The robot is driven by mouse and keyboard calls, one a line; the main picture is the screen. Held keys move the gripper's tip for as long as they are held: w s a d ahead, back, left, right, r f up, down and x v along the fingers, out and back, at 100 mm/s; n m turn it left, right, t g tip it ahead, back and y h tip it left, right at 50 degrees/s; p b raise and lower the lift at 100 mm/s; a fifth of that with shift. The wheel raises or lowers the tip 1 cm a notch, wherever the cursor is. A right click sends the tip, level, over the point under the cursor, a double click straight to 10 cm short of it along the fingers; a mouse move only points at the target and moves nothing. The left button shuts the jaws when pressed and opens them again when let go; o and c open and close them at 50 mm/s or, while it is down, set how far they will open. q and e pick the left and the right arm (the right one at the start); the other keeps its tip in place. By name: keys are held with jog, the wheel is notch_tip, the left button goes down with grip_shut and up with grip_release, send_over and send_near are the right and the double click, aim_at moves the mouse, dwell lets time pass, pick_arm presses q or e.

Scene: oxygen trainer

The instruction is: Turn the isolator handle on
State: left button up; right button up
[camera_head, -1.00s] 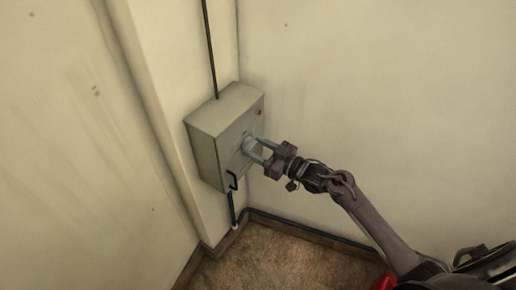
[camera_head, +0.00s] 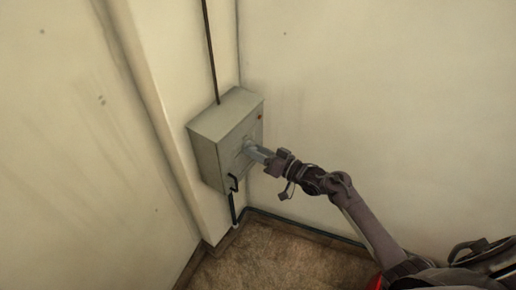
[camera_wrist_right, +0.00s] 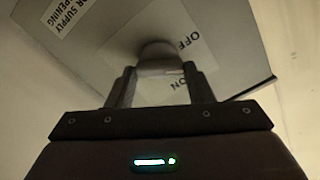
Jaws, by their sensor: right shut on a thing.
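The isolator box (camera_head: 209,150) is a grey cabinet on the wall in the corner, in the head view. Its handle is on the front face, mostly hidden by my right gripper (camera_head: 255,152) in that view. In the right wrist view the grey rounded handle (camera_wrist_right: 158,56) sits between the fingers of my right gripper (camera_wrist_right: 160,80), which is shut on it. A white label plate (camera_wrist_right: 195,50) behind it reads OFF and ON. My left gripper is not in view.
A black cable (camera_head: 211,50) runs up the wall from the box top. A red indicator (camera_head: 260,117) is on the face. Walls close in on both sides; brown floor (camera_head: 275,262) lies below.

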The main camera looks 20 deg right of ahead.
jog(key=m+p, duration=0.4)
jog(key=m, duration=0.7)
jog(key=shift+f, duration=0.1)
jog(key=shift+m+p, duration=0.3)
jog(key=shift+m, duration=0.1)
jog(key=o, duration=1)
jog(key=shift+f, duration=0.1)
jog(key=shift+d, duration=0.1)
jog(key=v, duration=0.7)
jog(key=shift+s+d, duration=0.25)
jog(key=shift+s, duration=0.05)
